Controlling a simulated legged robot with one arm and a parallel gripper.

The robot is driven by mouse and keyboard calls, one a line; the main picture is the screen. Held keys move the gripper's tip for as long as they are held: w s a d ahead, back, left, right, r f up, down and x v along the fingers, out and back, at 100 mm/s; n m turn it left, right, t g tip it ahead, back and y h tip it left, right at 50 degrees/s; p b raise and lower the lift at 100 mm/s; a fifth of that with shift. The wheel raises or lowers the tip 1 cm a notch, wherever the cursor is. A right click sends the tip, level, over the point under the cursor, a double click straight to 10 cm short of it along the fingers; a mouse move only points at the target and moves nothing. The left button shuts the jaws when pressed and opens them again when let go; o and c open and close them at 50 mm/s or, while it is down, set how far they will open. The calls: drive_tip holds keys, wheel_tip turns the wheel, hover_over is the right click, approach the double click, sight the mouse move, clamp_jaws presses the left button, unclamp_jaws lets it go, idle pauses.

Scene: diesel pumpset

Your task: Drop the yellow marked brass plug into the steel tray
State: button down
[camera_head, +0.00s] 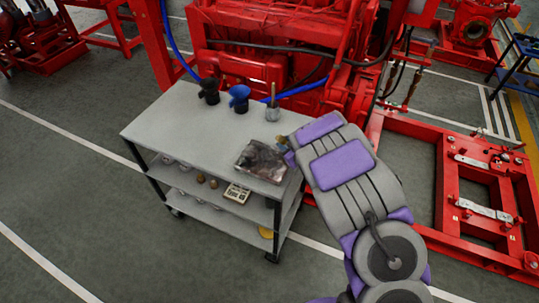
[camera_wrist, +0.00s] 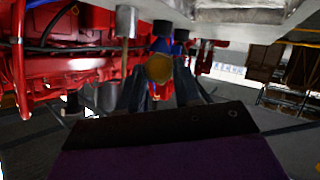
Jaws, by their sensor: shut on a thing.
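The brass plug (camera_head: 281,139) is small and brownish-gold in the head view, at the tip of my gripper (camera_head: 287,150).
On the grey cart (camera_head: 165,125) stand a black fitting (camera_head: 209,91), a blue fitting (camera_head: 239,98) and a steel pot with a brass rod (camera_head: 272,108). Lower shelves hold small parts and a scale-like box (camera_head: 237,193). Red machinery (camera_head: 290,40) stands behind. The cart's left top is clear.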

drive_tip(key=shift+n+g+y, duration=0.5)
drive_tip(key=shift+n+y, duration=0.2)
drive_tip(key=a, duration=0.1)
drive_tip(key=s+a+f, duration=0.1)
drive_tip(key=a, duration=0.1)
drive_tip(key=a+f, duration=0.1)
drive_tip(key=shift+s+a+f, duration=0.15)
drive_tip(key=shift+s+a, duration=0.15)
drive_tip(key=shift+s, duration=0.1)
drive_tip(key=b, duration=0.3)
hover_over(275, 168)
wheel_tip(275, 168, down, 4)
drive_tip(key=shift+f, duration=0.6)
drive_tip(key=shift+a, duration=0.4)
drive_tip(key=c, duration=1.1)
unclamp_jaws()
drive_tip(key=o, duration=0.4)
drive_tip(key=shift+d, duration=0.3)
drive_tip(key=shift+s, duration=0.1)
